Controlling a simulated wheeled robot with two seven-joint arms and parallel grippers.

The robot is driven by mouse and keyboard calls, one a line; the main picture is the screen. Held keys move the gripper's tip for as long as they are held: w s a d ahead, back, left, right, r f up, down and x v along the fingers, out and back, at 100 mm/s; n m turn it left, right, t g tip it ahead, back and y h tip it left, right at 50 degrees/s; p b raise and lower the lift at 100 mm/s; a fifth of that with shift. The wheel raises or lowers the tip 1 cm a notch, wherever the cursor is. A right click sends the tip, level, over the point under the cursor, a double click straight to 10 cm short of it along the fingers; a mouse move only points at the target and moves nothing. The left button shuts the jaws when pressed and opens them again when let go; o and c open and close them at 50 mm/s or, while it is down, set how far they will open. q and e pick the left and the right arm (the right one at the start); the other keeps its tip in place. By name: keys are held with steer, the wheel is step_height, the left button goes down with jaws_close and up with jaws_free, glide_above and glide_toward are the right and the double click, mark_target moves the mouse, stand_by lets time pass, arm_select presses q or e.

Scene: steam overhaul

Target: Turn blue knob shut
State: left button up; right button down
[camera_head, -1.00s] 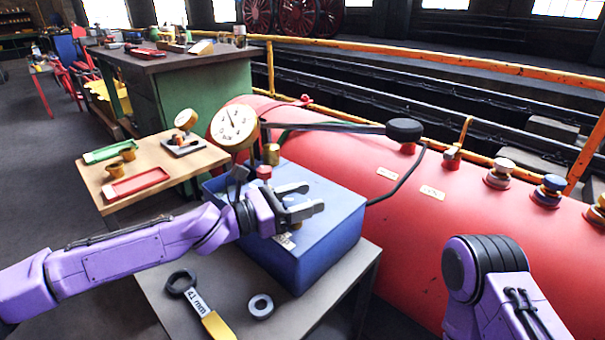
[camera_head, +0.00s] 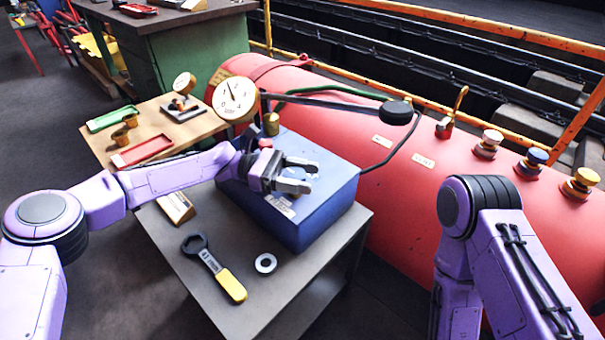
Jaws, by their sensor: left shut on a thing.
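The blue knob (camera_head: 537,155) sits on top of the red boiler (camera_head: 455,205) at the right, between a white-topped knob (camera_head: 492,137) and a yellow knob (camera_head: 587,176). Nothing touches the blue knob. My left gripper (camera_head: 304,175) is over the blue box (camera_head: 318,207), well to the left of the blue knob. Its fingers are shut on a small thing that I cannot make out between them. My right arm (camera_head: 480,200) stands in front of the boiler; its gripper is out of view.
A grey table (camera_head: 200,285) carries the box, a yellow-handled wrench (camera_head: 215,268) and a metal ring (camera_head: 265,263). A gauge (camera_head: 236,99) and a lever with a black weight (camera_head: 396,112) stand behind the box. An orange railing (camera_head: 480,105) runs behind the boiler.

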arm_select(q)
steer(key=shift+g, duration=0.3)
steer(key=o, duration=1)
steer(key=shift+c, duration=0.2)
steer(key=v, duration=1)
steer(key=shift+a, duration=0.25)
